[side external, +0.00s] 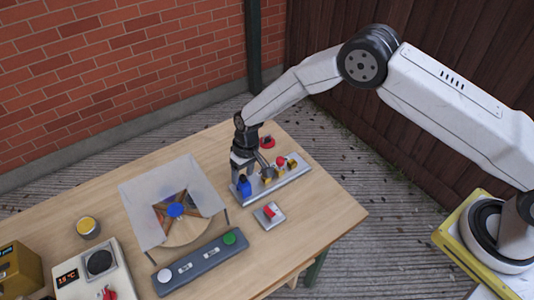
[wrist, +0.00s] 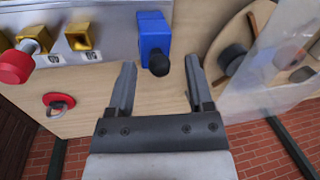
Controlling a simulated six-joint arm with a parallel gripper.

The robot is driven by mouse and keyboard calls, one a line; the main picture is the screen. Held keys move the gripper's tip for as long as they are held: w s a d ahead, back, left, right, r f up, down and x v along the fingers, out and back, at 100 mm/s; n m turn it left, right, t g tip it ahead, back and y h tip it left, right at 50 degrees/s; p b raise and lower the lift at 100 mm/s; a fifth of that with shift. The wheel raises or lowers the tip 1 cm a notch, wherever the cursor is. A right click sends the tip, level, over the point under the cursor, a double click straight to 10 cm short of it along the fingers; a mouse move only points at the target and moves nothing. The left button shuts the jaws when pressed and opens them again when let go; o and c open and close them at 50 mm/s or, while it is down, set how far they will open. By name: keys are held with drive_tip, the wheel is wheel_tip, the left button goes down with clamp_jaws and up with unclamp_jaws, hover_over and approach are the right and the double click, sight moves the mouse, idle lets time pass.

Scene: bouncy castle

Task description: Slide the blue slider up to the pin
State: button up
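The blue slider (side external: 244,187) is a block at the near left end of a grey metal rail plate (side external: 290,183). In the wrist view the blue slider (wrist: 152,32) has a black round knob (wrist: 159,65) facing me. My gripper (wrist: 161,68) is open, one finger on each side of the knob, with gaps visible. In the side view my gripper (side external: 243,172) is just above the slider. Two yellow brackets (wrist: 82,37) stand further along the plate, apart from the slider. A red-headed metal pin (wrist: 17,65) is by the farther bracket.
A red ring-shaped piece (side external: 267,142) lies behind the plate. A small plate with a red switch (side external: 269,213) is in front. A clear panel (side external: 150,200) stands over a round wheel to the left. A button bar (side external: 200,262) lies near the front edge.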

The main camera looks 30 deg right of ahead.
clamp_jaws()
idle(1.3)
